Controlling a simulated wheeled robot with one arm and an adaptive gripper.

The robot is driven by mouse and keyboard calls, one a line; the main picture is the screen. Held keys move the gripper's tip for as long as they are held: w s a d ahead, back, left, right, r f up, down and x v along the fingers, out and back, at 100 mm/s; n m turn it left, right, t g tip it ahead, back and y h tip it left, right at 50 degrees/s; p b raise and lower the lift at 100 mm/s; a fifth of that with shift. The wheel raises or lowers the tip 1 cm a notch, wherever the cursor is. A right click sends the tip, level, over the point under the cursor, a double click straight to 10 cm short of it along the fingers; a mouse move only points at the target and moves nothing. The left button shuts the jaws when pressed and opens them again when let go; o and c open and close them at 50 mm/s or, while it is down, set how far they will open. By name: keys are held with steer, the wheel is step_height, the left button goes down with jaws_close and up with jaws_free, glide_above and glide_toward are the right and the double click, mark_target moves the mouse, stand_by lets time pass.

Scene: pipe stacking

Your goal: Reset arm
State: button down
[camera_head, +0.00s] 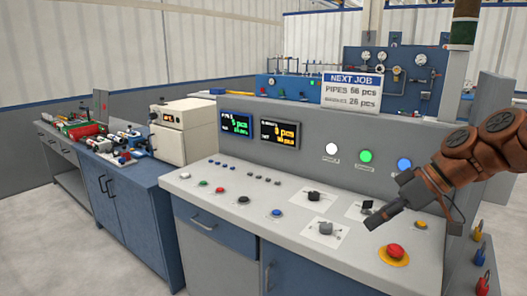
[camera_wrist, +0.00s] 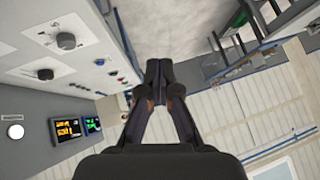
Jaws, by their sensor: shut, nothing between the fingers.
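My gripper (camera_head: 372,224) is at the right in the head view, at the end of my brown arm, above the right part of the grey control console (camera_head: 265,222). In the wrist view my gripper (camera_wrist: 159,68) points up the picture, with its two dark fingertips together. Nothing shows between the fingers. In the head view the fingertips appear close to the red mushroom button (camera_head: 395,251) and the black rotary knobs; I cannot tell the exact gap above the panel.
The console carries several buttons, knobs and two lit displays (camera_head: 280,133). A "NEXT JOB" sign (camera_head: 352,90) stands behind it. A beige box (camera_head: 183,131) and blue cabinets (camera_head: 130,195) are at the left. Padlocks (camera_head: 479,255) hang at the right edge. The floor at the lower left is clear.

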steer(key=s+a+f+m+g+h+p, duration=0.3)
steer(key=s+a+f+m+h, duration=0.1)
steer(key=s+a, duration=0.75)
steer(key=s+d+f+m+h+p, duration=0.1)
steer(key=s+d+f+m+h, duration=0.1)
steer(key=s, duration=0.6)
steer(key=s+d+f+m+g+h+p, duration=0.1)
steer(key=s+d+f+m, duration=0.3)
steer(key=s, duration=0.5)
step_height(320, 180, down, 2)
steer(key=shift+d+h+p, duration=0.15)
steer(key=shift+h+p, duration=0.3)
steer(key=shift+h, duration=0.15)
